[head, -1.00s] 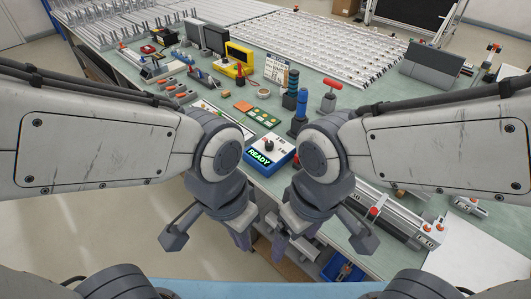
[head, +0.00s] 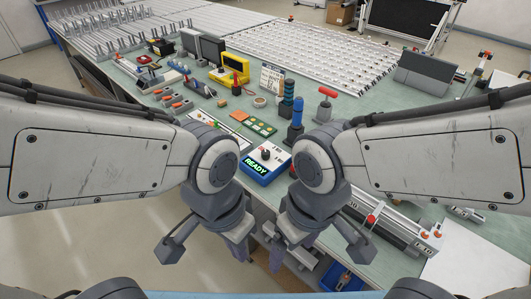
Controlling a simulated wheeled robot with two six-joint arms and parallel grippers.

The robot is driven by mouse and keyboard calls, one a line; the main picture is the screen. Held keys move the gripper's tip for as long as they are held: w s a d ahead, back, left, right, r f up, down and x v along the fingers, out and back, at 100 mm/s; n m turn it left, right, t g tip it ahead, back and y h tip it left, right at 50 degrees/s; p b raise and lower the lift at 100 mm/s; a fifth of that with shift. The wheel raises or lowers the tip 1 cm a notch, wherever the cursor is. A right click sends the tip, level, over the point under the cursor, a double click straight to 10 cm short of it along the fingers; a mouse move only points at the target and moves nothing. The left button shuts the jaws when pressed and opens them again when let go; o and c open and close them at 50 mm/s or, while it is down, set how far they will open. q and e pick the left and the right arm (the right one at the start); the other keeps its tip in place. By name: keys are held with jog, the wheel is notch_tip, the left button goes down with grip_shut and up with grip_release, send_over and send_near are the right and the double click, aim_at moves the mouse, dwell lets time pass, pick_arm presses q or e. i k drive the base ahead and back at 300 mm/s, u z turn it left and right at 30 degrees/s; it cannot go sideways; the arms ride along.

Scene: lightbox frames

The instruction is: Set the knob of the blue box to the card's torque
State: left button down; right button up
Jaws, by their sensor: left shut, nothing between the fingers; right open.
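The blue box (head: 256,170) sits near the front edge of the workbench, between my two arms. Its white top carries a dark knob (head: 266,155), and its green display reads "READY". The knob's setting is too small to read. A white card with dark print (head: 272,78) stands upright further back; its text cannot be read. My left gripper (head: 242,258) is shut and empty, pointing down in front of the bench edge. My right gripper (head: 275,260) is open and empty, also pointing down there. Both are nearer to me than the box and apart from it.
Blue and dark screwdriver-like tools (head: 296,120) and a red-handled tool (head: 325,103) stand behind the box. A yellow device (head: 236,68) stands further back. Some green benchtop is clear at the right.

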aim_at(264, 154)
jog(key=k, duration=0.5)
jog(key=u, duration=0.65)
jog(key=i, duration=0.95)
jog(key=z, duration=0.35)
